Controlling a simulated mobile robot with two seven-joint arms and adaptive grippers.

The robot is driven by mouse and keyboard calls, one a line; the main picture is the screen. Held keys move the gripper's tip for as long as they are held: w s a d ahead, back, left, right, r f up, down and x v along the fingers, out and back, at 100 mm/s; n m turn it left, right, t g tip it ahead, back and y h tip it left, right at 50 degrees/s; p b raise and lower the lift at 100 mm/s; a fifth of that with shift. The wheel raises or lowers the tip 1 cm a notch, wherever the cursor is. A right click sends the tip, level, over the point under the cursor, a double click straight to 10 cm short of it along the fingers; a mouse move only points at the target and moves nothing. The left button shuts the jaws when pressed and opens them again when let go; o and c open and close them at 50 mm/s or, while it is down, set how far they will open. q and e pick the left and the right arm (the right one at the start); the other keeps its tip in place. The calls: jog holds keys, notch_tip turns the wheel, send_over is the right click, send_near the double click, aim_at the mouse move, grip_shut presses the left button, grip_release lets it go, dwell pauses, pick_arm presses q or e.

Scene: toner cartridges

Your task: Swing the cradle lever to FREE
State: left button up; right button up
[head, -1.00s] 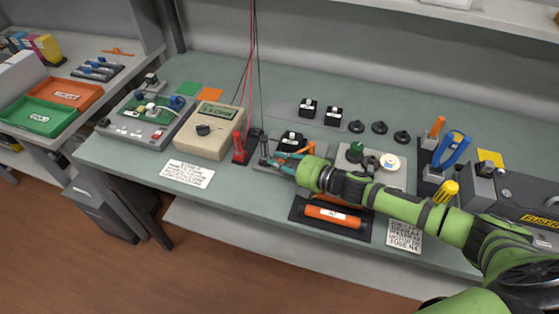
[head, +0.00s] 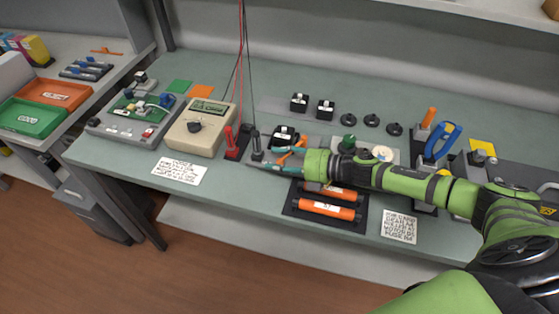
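The grey cradle (head: 270,143) sits mid-bench with a black block (head: 284,134) on it. An orange lever (head: 285,158) shows at its front, partly hidden by my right gripper. My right gripper (head: 262,159) reaches in from the right, low over the front of the cradle. Its teal fingers are spread, with the orange lever showing between them. I cannot tell whether they touch it. No FREE marking is readable. My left gripper is not in view.
A beige meter (head: 197,128) and red and black probes (head: 231,143) stand left of the cradle. Orange rollers (head: 327,209) lie on a dark tray in front. A green knob (head: 348,144) and tools (head: 441,141) are to the right. A paper note (head: 179,171) lies at the front edge.

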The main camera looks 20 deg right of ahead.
jog(key=v, duration=1)
jog(key=shift+d, duration=0.1)
jog(key=shift+v, duration=1)
jog(key=shift+r, duration=0.1)
